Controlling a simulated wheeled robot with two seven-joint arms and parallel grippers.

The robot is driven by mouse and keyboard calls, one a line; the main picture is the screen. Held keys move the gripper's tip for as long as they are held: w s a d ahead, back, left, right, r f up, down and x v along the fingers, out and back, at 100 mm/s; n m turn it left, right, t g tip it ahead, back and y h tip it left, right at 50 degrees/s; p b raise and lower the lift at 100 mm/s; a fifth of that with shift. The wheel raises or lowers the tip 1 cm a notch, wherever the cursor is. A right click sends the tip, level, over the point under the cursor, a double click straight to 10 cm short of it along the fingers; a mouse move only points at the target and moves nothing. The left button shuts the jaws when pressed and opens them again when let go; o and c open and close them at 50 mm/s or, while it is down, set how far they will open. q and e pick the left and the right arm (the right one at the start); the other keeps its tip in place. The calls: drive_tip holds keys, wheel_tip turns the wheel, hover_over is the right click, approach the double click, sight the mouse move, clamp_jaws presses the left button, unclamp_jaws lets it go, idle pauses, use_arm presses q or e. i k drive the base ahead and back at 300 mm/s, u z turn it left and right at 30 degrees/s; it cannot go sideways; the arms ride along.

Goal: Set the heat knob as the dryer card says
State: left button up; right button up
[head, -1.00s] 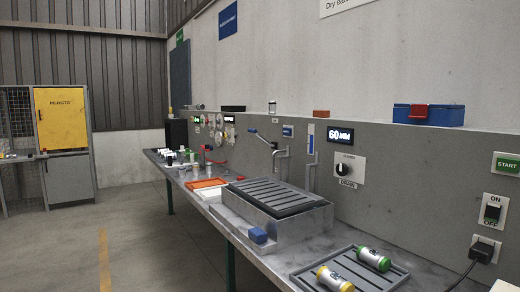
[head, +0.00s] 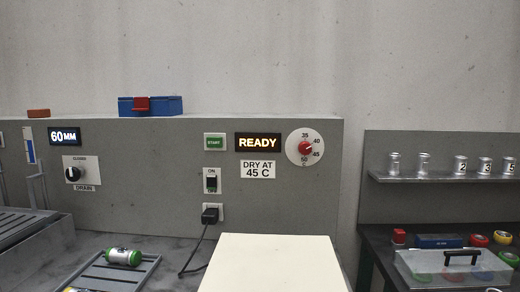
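The heat knob (head: 305,148) is a small red knob at the centre of a round white dial (head: 292,138) on the grey back panel, right of centre. The dial is marked 35, 40, 45 and 50 clockwise from the top, with a C below. The knob's pointer is too small to tell which mark it faces. The dryer card (head: 258,169), left of and below the dial, reads "DRY AT 45 C". Neither of my grippers is in view.
A lit "READY" display (head: 258,142), green START button (head: 214,142) and ON/OFF switch (head: 211,181) are left of the dial. A cream box top (head: 272,265) stands below. A corded plug (head: 210,215) is at its left. A shelf (head: 440,177) with metal cups is right.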

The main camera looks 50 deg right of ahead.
sight(304, 148)
drive_tip(key=u, duration=0.5)
drive_tip(key=k, duration=0.8)
drive_tip(key=z, duration=1.4)
